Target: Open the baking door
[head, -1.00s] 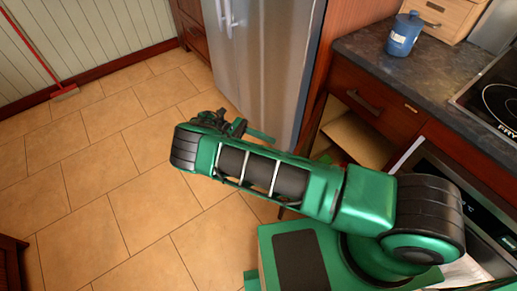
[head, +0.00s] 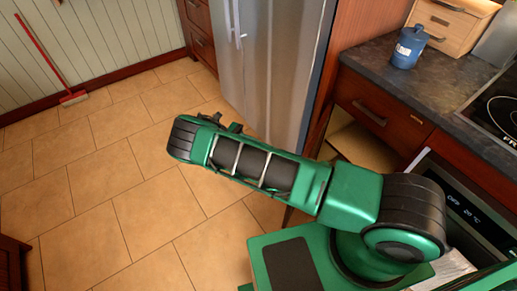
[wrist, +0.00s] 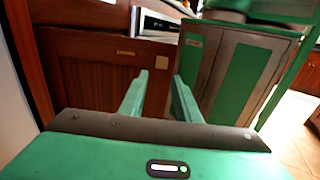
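The oven (head: 462,212), with a dark front panel and a lit display, is at the right edge of the head view. My arm and base cover much of its front, so I cannot make out the whole baking door. My gripper (wrist: 159,95) shows in the wrist view with its two green fingers apart and nothing between them. It faces a brown wooden panel (wrist: 90,75), with a pale-framed dark piece, perhaps the oven, above. In the head view the fingers are hidden behind my arm.
A wooden drawer front (head: 375,112) sits under the dark counter, with an open compartment (head: 358,147) below. A steel fridge (head: 268,70) stands left of it. A blue canister (head: 408,47) is on the counter. Tiled floor (head: 105,205) is clear at left.

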